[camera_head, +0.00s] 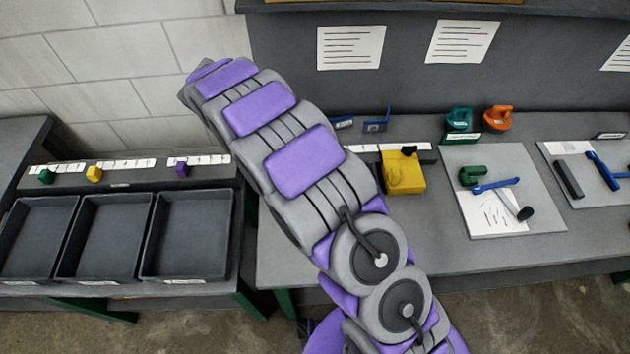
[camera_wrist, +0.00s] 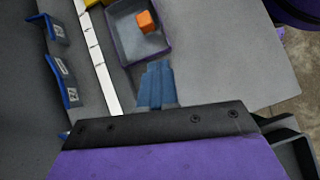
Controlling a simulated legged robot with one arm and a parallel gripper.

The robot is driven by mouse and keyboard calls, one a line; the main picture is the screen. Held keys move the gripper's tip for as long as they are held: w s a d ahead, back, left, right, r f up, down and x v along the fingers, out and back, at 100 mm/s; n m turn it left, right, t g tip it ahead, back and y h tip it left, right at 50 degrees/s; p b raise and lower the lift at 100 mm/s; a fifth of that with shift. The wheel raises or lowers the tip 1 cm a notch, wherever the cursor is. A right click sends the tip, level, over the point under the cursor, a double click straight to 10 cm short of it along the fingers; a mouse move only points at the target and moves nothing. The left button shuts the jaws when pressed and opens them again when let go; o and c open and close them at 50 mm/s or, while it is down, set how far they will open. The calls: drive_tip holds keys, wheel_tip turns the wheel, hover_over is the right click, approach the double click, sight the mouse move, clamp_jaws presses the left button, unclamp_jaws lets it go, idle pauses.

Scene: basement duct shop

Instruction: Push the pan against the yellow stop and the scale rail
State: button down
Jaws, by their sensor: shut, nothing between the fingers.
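The pan (camera_wrist: 119,40) is a shallow purple-grey tray with an orange cube (camera_wrist: 147,21) inside, at the top of the wrist view. The white scale rail (camera_wrist: 96,58) runs along the pan's left side with a narrow gap between them. A bit of the yellow stop (camera_wrist: 93,3) shows at the top edge, near the pan's far left corner; contact is unclear. The yellow stop (camera_head: 405,174) also shows in the head view, where my arm hides the pan. My gripper (camera_wrist: 155,66) is shut and empty, its blue-grey fingertips close to the pan's near wall; I cannot tell if they touch.
Blue brackets (camera_wrist: 62,80) stand left of the rail. In the head view, a grey board (camera_head: 545,215) with a blue tool lies right of the stop, and green (camera_head: 459,118) and orange (camera_head: 497,118) items stand behind it. Dark bins (camera_head: 187,235) stand at the left.

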drive_tip(key=w+a+f+n+t, duration=0.1)
drive_tip(key=w+a+f+n, duration=0.15)
drive_tip(key=a+f, duration=0.3)
drive_tip(key=shift+n+h, duration=0.25)
drive_tip(key=shift+h, duration=0.25)
drive_tip(key=x, duration=0.3)
drive_tip(key=b+x, duration=0.1)
drive_tip(key=x, duration=0.2)
drive_tip(key=a+f+b+x, duration=0.1)
drive_tip(key=x, duration=0.2)
drive_tip(key=shift+s+d+f, duration=0.1)
drive_tip(key=shift+s+f, duration=0.1)
drive_tip(key=shift+s, duration=0.1)
drive_tip(key=d, duration=0.2)
drive_tip(key=d+b, duration=0.1)
drive_tip(key=d, duration=0.1)
drive_tip(key=shift+d+f, duration=0.1)
drive_tip(key=shift+f, duration=0.25)
drive_tip(key=shift+d, duration=0.3)
drive_tip(key=shift+r, duration=0.1)
